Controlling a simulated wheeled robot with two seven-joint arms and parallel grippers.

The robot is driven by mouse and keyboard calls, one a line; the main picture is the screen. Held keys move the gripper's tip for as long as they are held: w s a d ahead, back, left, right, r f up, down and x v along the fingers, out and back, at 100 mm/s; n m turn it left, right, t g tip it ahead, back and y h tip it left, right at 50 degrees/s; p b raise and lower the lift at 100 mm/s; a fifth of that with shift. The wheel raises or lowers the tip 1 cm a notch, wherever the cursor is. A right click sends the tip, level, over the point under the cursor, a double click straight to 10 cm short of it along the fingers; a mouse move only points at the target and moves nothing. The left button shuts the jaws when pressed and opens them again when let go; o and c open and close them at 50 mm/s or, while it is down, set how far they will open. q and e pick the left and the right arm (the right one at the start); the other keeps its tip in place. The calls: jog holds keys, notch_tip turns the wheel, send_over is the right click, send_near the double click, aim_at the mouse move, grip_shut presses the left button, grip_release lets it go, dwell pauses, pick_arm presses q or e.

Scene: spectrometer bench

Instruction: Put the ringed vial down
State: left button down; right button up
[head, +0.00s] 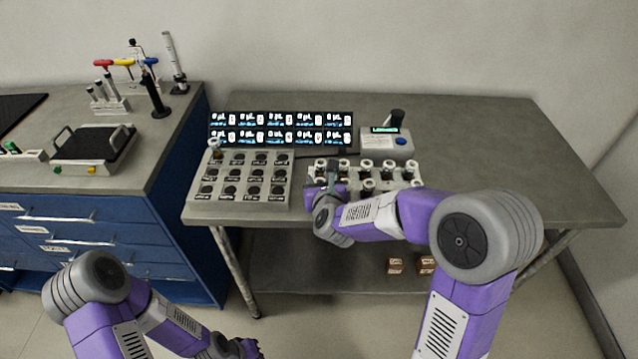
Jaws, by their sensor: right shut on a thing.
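My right gripper (333,178) is over the left part of a white rack (412,177) of white-capped vials. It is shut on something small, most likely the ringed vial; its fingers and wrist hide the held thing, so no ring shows. I cannot tell whether that thing touches the rack. Several other vials with white caps (366,163) stand in the rack around the gripper. My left gripper (248,349) is low at the bottom edge, away from the bench, its fingers too small and dark to read.
A labelled tray (283,195) with dark round wells stands left of the rack; one white-capped vial (215,146) stands at its back left corner. The bench's right side is clear.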

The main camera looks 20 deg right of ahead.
jog(key=shift+f+b, duration=0.15)
jog(key=shift+b, duration=0.15)
jog(key=o, duration=0.8)
jog(key=shift+c, duration=0.2)
jog(key=shift+r+p, duration=0.3)
jog(key=shift+p, duration=0.15)
jog(key=d+v, duration=0.1)
jog(key=v, duration=1.1)
jog(key=shift+a+p, duration=0.45)
jog(key=shift+f, duration=0.15)
